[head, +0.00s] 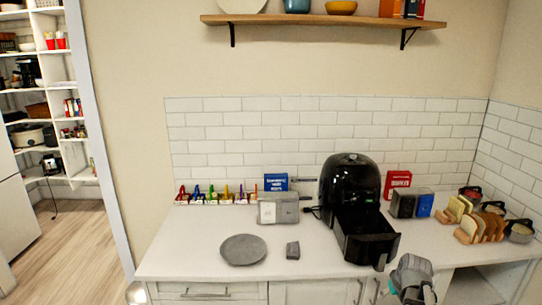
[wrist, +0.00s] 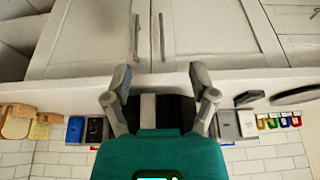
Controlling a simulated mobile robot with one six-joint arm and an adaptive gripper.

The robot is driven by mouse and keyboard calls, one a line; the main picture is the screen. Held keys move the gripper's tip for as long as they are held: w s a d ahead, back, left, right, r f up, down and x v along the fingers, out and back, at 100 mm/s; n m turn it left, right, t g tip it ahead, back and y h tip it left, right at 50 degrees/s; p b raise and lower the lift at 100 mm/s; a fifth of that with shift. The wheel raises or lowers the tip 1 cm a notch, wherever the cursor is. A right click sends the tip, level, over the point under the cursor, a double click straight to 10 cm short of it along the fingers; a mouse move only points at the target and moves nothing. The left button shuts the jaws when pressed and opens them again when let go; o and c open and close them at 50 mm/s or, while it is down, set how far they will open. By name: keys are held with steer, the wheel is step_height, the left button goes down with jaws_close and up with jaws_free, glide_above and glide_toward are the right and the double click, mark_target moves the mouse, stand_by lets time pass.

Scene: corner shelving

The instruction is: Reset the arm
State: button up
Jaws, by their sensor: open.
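My gripper (head: 412,290) hangs in front of the counter's front edge at the lower right of the head view, just right of the air fryer drawer. In the wrist view, which shows the scene upside down, its two fingers (wrist: 160,76) are spread apart with nothing gripped between them. The cabinet doors (wrist: 85,40) and the counter edge lie beyond the fingers. The black air fryer (head: 350,182) stands on the counter with its drawer (head: 370,243) pulled out toward the front. The teal gripper body hides part of the wrist view.
A wooden shelf (head: 320,20) hangs above. Pantry shelves (head: 70,100) stand at left.

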steer(key=s+a+g, duration=0.1)
steer(key=s+a, duration=0.2)
steer(key=a, duration=0.4)
steer(key=s+a+g, duration=0.1)
steer(key=s+a, duration=0.2)
steer(key=a, duration=0.4)
steer(key=s+a+f+g, duration=0.1)
steer(key=s+a+g, duration=0.1)
steer(key=s+a, duration=0.2)
steer(key=a, duration=0.3)
stand_by(0.6)
